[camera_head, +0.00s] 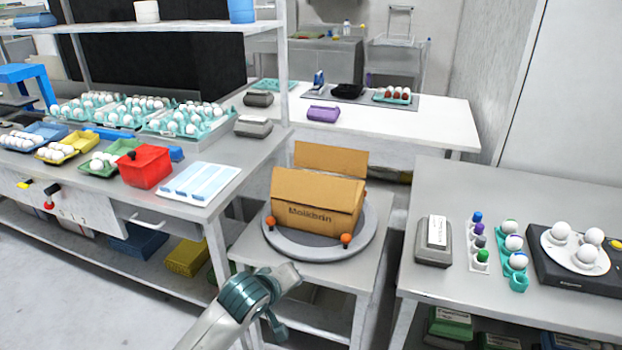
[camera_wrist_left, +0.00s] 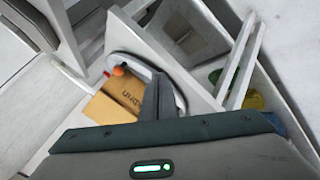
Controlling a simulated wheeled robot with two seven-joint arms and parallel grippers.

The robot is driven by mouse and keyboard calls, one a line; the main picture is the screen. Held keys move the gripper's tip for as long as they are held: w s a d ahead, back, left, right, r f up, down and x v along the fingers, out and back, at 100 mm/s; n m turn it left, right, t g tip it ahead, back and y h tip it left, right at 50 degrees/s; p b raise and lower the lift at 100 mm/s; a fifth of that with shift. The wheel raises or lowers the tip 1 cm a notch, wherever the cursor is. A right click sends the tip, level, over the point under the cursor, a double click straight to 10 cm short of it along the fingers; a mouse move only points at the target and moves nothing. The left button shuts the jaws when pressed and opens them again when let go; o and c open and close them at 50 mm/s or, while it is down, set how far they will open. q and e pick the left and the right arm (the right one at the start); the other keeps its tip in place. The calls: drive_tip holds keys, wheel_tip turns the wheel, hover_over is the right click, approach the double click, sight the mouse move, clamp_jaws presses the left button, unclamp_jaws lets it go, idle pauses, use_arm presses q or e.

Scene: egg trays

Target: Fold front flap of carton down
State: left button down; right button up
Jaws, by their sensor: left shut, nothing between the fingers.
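The brown carton (camera_head: 318,212) sits on a round grey turntable (camera_head: 290,250) on a small stand in the head view. Its rear flap (camera_head: 330,157) stands up. A front panel (camera_head: 318,187) slopes above the printed front face; I cannot tell exactly how far it is folded. In the left wrist view the carton (camera_wrist_left: 122,92) is partly hidden behind my left gripper (camera_wrist_left: 160,80), which is shut and empty. In the head view my left arm reaches in from below, in front of the stand and apart from the carton. My right gripper is not in view.
Orange knobs (camera_head: 346,239) stand at the turntable's front edge. The left bench holds egg trays, a red box (camera_head: 145,166) and a pale blue tray (camera_head: 199,181). The right bench holds a grey device (camera_head: 433,256) and egg holders. A white table (camera_head: 430,117) stands behind.

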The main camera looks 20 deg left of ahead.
sight(315, 176)
use_arm(q)
drive_tip(key=w+a+r+n+t, duration=0.3)
drive_tip(key=w+r+n, duration=0.5)
drive_tip(key=w+r, duration=0.7)
wheel_tip(315, 176, up, 4)
drive_tip(key=shift+a+f+y, duration=0.2)
drive_tip(key=shift+a+y, duration=0.1)
drive_tip(key=shift+a, duration=0.25)
drive_tip(key=shift+w, duration=0.1)
